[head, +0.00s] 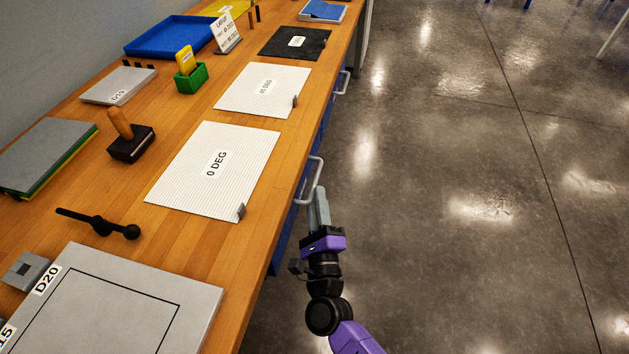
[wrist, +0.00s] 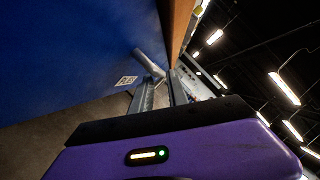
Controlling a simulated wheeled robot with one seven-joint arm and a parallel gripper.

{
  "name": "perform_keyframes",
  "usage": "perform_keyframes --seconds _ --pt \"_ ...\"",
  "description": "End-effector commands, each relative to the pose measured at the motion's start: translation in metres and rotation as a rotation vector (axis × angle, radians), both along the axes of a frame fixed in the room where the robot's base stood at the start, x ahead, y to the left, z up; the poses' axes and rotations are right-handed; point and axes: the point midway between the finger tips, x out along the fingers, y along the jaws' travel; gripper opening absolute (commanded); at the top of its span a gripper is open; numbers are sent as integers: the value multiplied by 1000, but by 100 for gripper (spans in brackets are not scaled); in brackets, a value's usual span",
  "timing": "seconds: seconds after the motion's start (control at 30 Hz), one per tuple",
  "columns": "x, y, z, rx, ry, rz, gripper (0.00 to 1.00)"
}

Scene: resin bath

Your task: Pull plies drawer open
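The blue drawer front (wrist: 75,60) fills the left of the wrist view, with a small pale label (wrist: 126,81) I cannot read. Its grey bar handle (head: 316,176) sticks out from the bench's right side in the head view, and it also shows in the wrist view (wrist: 147,62). My gripper (head: 319,194) is at the near end of this handle. Its two grey fingers (wrist: 163,82) stand a narrow gap apart, and the bar runs in between their tips. The exact contact is partly hidden. I see no clear gap at the drawer's edge.
A second handle (head: 342,82) sits farther along the bench front. The wooden worktop (head: 180,225) carries white ply sheets (head: 215,170), a roller (head: 100,224) and a grey plate (head: 130,310). The concrete floor (head: 450,200) right of the bench is clear.

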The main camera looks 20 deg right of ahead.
Motion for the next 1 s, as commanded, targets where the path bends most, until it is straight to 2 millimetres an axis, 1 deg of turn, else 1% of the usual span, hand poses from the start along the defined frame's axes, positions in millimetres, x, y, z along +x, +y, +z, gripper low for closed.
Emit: perform_keyframes --seconds 0.03,0.2,0.4,0.67,0.7,0.8,1.0 --pt "9 -3 3 0 -2 -1 20" --pt "32 -9 8 -1 -1 -1 20" --pt "46 -13 10 -1 0 1 20" --pt "47 -14 10 -2 1 1 20" --pt "47 -14 10 -2 1 1 18" --pt "47 -14 10 -2 1 1 0" --pt "47 -14 10 -2 1 1 0"
